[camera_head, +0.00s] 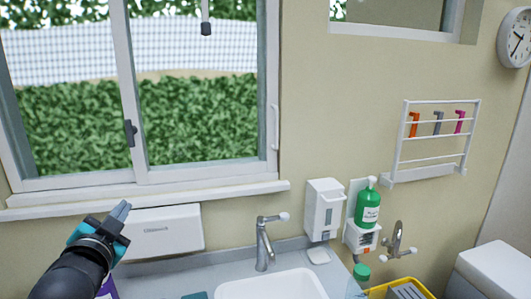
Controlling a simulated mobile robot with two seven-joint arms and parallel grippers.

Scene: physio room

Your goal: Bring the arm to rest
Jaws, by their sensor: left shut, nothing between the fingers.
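My left gripper (121,210) is in the lower left of the head view, on a black arm with teal parts. It is shut and empty, its fingers pointing up and to the right. It is in front of the white wall box (165,230) below the window. My right gripper does not show.
Below is a grey counter (170,280) with a white sink (268,286) and a tap (264,243). A white dispenser (324,208) and a green bottle (367,205) are on the wall to the right. A yellow container (377,293) is at the bottom right. A window (195,115) fills the upper left.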

